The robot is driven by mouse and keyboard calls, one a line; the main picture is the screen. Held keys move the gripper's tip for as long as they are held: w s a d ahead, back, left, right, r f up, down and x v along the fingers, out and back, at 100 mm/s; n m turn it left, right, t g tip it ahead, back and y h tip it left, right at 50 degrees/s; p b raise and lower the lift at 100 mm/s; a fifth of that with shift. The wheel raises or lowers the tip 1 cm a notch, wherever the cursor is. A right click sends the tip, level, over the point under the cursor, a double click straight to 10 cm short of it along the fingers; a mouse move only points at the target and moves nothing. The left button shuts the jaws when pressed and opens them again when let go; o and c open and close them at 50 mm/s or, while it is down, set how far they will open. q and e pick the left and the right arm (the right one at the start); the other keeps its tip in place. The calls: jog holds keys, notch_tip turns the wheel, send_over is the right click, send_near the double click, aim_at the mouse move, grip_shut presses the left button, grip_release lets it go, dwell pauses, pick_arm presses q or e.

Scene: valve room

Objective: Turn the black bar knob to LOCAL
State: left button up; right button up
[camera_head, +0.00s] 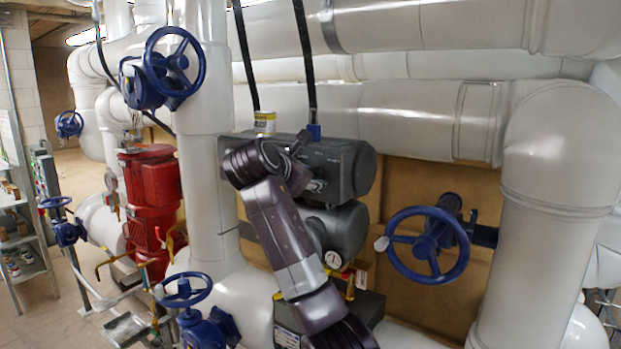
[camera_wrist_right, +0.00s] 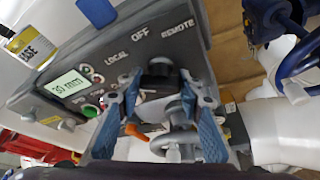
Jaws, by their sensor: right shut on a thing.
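The dark grey actuator box (camera_head: 345,165) is mounted among the pipes in the head view. In the right wrist view its panel (camera_wrist_right: 125,62) carries the labels LOCAL, OFF and REMOTE. The black bar knob (camera_wrist_right: 160,70) is below OFF, between the fingers of my right gripper (camera_wrist_right: 165,88). The gripper is shut on the knob; the fingers partly cover it, so I cannot tell its exact pointing. In the head view my right gripper (camera_head: 300,158) is at the box's front and hides the knob. My left gripper is in neither view.
A lit display (camera_wrist_right: 70,88) and small buttons sit left on the panel. A grease tin (camera_head: 264,122) stands on the box. Blue handwheels (camera_head: 428,245), a red valve body (camera_head: 152,205) and large white pipes surround the box. A gauge (camera_head: 333,259) is below it.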

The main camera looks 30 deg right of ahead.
jog(key=o, duration=1.2)
jog(key=shift+c, duration=0.2)
jog(key=v, duration=1.2)
